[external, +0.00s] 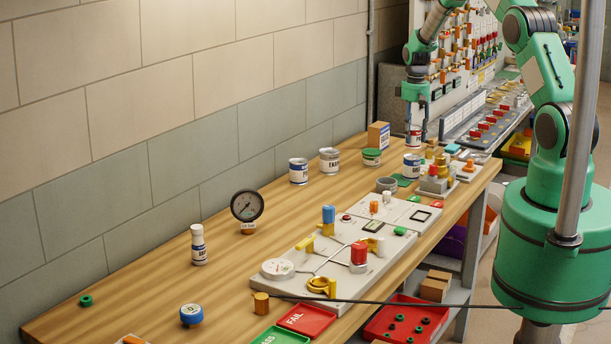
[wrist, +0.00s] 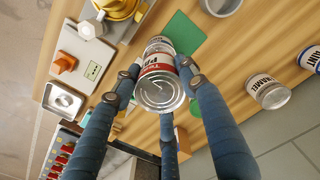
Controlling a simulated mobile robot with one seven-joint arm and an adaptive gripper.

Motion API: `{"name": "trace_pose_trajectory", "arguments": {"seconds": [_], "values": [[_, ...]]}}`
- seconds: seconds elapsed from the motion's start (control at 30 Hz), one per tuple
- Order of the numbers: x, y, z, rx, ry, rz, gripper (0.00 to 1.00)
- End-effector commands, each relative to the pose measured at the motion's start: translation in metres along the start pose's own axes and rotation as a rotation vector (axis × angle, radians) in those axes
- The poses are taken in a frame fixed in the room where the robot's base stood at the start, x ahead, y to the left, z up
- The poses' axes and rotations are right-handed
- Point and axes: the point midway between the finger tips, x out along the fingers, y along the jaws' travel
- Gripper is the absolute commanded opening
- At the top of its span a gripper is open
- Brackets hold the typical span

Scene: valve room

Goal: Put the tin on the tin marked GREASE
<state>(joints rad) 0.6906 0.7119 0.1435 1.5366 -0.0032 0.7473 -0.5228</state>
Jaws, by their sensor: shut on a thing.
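In the external view the held tin (external: 414,141) hangs upright below my gripper (external: 414,128). A white tin with a dark blue band (external: 412,165) stands just below it in the picture; whether it is straight underneath is unclear. I cannot read GREASE on any.
A cardboard box (external: 378,135) stands near the wall, behind the green-topped tin. A grey ring-like cup (external: 386,185) and a valve fitting (external: 435,182) stand near the gripper. A green mat (wrist: 184,34) lies beside the held tin in the wrist view. The bench's left part is mostly clear.

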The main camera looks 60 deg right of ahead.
Motion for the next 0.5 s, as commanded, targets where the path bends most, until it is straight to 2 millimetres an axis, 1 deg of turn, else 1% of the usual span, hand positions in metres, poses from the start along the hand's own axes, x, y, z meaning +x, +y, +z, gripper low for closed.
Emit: {"name": "trace_pose_trajectory", "arguments": {"seconds": [0.37, 0.5], "values": [[0.0012, 0.0003, -0.0005, 0.0, -0.001, -0.001, 0.13], [0.0097, -0.0001, 0.0001, 0.0, -0.003, -0.002, 0.13]]}}
